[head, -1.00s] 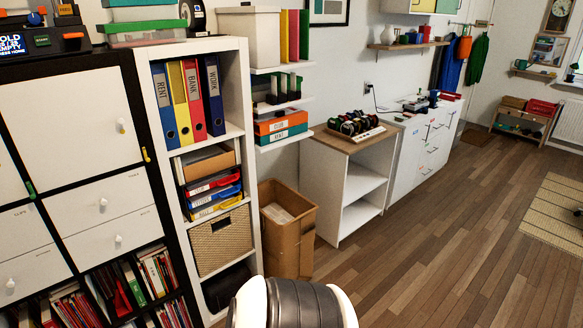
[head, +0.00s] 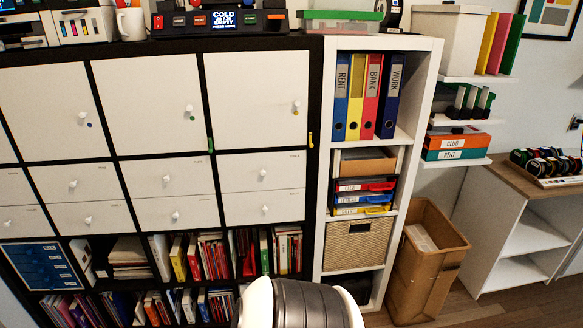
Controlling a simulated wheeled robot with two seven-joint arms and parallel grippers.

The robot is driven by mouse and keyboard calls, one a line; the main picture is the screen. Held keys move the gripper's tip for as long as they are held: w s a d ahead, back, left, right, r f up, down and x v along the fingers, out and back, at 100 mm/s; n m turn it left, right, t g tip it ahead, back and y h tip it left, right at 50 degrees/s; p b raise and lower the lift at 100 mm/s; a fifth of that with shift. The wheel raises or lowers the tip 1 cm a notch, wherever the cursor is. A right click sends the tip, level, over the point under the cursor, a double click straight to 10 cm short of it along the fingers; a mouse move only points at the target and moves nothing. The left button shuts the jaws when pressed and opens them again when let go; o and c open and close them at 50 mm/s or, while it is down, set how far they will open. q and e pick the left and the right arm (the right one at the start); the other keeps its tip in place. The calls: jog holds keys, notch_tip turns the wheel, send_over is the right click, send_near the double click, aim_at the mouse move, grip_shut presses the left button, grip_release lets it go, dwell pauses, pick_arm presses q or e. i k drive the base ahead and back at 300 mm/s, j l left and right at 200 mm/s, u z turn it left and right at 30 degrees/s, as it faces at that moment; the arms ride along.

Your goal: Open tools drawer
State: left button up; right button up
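A black shelf unit (head: 196,99) fills the left half of the head view and holds two rows of white drawers with small round knobs. The upper row has a left drawer (head: 55,180), a middle drawer (head: 150,174) and a right drawer (head: 240,171). The lower row has a left drawer (head: 70,217), a middle drawer (head: 150,212) and a right drawer (head: 240,208). All these drawers look closed. Their small labels are too blurred to read, so I cannot tell which is the tools drawer. Neither gripper is in view.
White cabinet doors (head: 150,105) above the drawers look closed. Books (head: 205,257) fill the cubbies below. A low white cabinet (head: 515,205) stands farther right.

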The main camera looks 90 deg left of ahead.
aim_at(267, 170)
jog(key=i+j+u, duration=0.1)
jog(key=u, duration=2.1)
jog(key=i+l, duration=0.05)
jog(key=l, duration=0.05)
